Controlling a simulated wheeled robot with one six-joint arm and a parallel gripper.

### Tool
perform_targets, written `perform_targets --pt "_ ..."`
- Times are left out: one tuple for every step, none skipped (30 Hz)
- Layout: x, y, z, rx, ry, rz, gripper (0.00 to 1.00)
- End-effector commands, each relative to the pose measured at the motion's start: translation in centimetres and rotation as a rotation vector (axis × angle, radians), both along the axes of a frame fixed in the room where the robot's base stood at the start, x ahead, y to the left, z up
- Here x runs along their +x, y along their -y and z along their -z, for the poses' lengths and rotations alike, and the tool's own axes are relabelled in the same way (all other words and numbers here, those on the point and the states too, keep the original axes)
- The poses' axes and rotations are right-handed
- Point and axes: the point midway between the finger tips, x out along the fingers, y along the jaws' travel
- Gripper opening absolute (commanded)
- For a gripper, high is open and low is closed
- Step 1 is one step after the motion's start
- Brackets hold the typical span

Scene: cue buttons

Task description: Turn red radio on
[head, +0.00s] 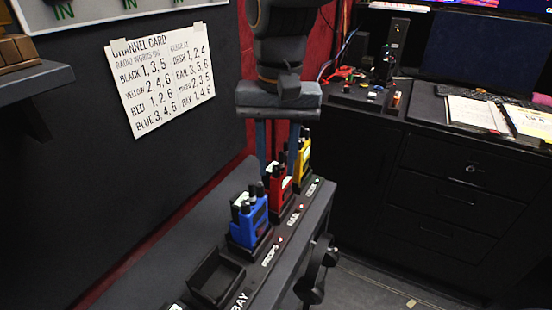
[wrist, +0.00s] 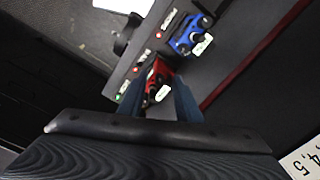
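The red radio (head: 279,184) stands upright in a holder marked RAIL on the bench, between the blue radio (head: 249,219) and the yellow radio (head: 303,156). My gripper (head: 277,160) is above it, pointing down, with its two blue fingers apart. In the wrist view the red radio (wrist: 158,80) shows between the open fingers, with black knobs and a pale tag on its top. I cannot tell whether the fingers touch it. The channel card (head: 161,80) on the wall reads red 1, 2, 6 and rail 3, 5, 6.
An empty holder marked BAY (head: 216,279) is nearest. The blue radio's holder is marked PROPS and the yellow one's DESK. In the wrist view the lights by RAIL and PROPS are red; the end one (wrist: 117,97) is green. A black desk (head: 440,180) stands at right.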

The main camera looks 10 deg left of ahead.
Motion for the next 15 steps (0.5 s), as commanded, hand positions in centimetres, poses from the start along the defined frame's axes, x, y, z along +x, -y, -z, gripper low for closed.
perform_targets --pt "0.00 0.00 -0.01 0.000 0.000 0.000 0.31" --pt "0.00 0.00 -0.01 0.000 0.000 0.000 0.29" --pt "0.00 0.00 -0.01 0.000 0.000 0.000 0.23" --pt "0.00 0.00 -0.01 0.000 0.000 0.000 0.18" --pt "0.00 0.00 -0.01 0.000 0.000 0.000 0.13" --pt "0.00 0.00 -0.02 0.000 0.000 0.000 0.06" --pt "0.00 0.00 -0.02 0.000 0.000 0.000 0.01" --pt "0.00 0.00 -0.02 0.000 0.000 0.000 0.00" --pt "0.00 0.00 -0.02 0.000 0.000 0.000 0.00" --pt "0.00 0.00 -0.02 0.000 0.000 0.000 0.00" --pt "0.00 0.00 -0.03 0.000 0.000 0.001 0.00" --pt "0.00 0.00 -0.04 0.000 0.000 0.002 0.00" --pt "-0.01 0.01 -0.05 0.000 0.000 0.005 0.00" --pt "-0.02 0.01 -0.06 0.000 0.000 0.008 0.00" --pt "-0.03 0.01 -0.08 0.000 -0.001 0.015 0.00"
